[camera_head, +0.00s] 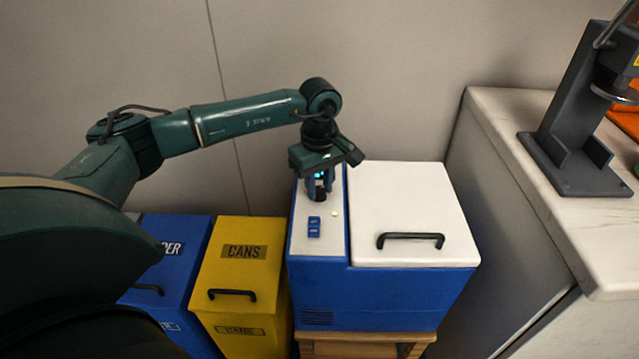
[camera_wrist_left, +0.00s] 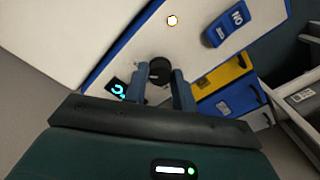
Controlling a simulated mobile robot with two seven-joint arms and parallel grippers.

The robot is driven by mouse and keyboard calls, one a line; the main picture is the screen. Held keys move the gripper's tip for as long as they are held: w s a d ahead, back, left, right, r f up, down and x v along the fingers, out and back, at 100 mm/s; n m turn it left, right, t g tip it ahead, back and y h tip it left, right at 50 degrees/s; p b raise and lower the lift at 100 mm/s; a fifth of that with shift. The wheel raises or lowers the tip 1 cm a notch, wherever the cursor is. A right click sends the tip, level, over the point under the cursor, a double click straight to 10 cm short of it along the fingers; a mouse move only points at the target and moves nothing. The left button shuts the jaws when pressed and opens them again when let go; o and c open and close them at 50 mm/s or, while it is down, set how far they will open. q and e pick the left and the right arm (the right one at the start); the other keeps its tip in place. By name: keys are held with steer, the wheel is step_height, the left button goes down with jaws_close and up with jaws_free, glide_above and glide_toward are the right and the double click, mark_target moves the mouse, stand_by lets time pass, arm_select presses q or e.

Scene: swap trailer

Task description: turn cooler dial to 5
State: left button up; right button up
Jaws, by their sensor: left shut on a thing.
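The cooler (camera_head: 385,295) is a blue box with a white top. Its control strip (camera_head: 301,242) is on the left of the lid (camera_head: 415,205). In the left wrist view a round black dial (camera_wrist_left: 160,71) sits on the strip. My left gripper (camera_head: 319,194) points down over the strip's far end. Its fingers (camera_wrist_left: 161,82) stand on both sides of the dial and are shut on it. A small dark display (camera_wrist_left: 116,90) beside the dial shows a cyan digit, tilted and hard to read. My right gripper is not in view.
A blue switch (camera_wrist_left: 225,25) marked ON and a small pale light (camera_wrist_left: 172,20) are on the strip. A yellow CANS bin (camera_head: 240,270) and a blue bin (camera_head: 178,238) stand left of the cooler. A counter (camera_head: 500,110) with a dark stand (camera_head: 575,150) is at the right.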

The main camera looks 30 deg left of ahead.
mark_target(320, 189)
arm_select(q)
steer(key=o, duration=1)
step_height(320, 189, up, 13)
steer(key=shift+r+p, duration=0.1)
steer(key=shift+p, duration=0.55)
